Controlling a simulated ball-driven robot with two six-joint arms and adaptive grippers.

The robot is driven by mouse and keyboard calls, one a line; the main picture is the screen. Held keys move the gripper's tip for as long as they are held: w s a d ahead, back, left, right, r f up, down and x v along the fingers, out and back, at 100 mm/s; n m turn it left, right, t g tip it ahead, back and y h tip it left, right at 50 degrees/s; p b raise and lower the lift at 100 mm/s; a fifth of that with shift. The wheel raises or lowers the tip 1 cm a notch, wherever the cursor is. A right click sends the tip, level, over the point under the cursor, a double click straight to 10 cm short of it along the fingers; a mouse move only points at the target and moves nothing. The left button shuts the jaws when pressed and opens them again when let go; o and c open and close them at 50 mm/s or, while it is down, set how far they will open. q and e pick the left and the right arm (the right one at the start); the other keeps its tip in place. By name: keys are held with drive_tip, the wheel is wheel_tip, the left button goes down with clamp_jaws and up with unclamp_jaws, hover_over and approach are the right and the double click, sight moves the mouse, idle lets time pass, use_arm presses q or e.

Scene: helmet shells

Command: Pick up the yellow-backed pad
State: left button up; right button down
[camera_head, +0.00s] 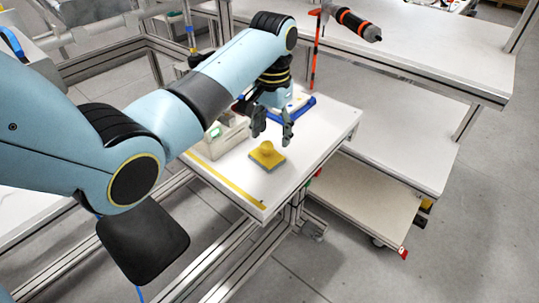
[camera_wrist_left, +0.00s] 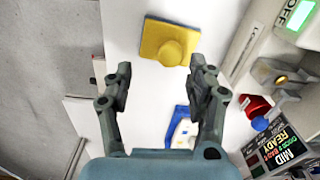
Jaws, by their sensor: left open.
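The yellow-backed pad (camera_head: 267,155) lies on the white table in the head view, yellow side up with a round yellow knob on top and a blue-grey edge below. It also shows in the left wrist view (camera_wrist_left: 168,42), near the top, beyond the fingertips. My left gripper (camera_head: 272,132) is open and empty, above the table and just behind the pad in the head view. In the left wrist view its fingers (camera_wrist_left: 160,72) stand apart with the pad ahead of the gap, not between them. My right gripper is in neither view.
The white table (camera_head: 318,150) has clear room right of the pad and a yellow strip (camera_head: 235,182) along its left edge. A device with a green display (camera_wrist_left: 297,14) stands beside the pad. A blue-framed item (camera_wrist_left: 182,125) lies behind my left gripper.

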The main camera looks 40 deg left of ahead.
sight(266, 145)
use_arm(q)
drive_tip(key=f, duration=0.1)
drive_tip(key=a+f, duration=0.1)
drive_tip(key=s+f, duration=0.1)
drive_tip(key=f, duration=0.1)
drive_tip(key=shift+a, duration=0.15)
drive_tip(key=shift+w+f, duration=0.15)
drive_tip(key=shift+f, duration=0.25)
drive_tip(key=shift+c, duration=1.3)
drive_tip(key=c, duration=0.5)
clamp_jaws()
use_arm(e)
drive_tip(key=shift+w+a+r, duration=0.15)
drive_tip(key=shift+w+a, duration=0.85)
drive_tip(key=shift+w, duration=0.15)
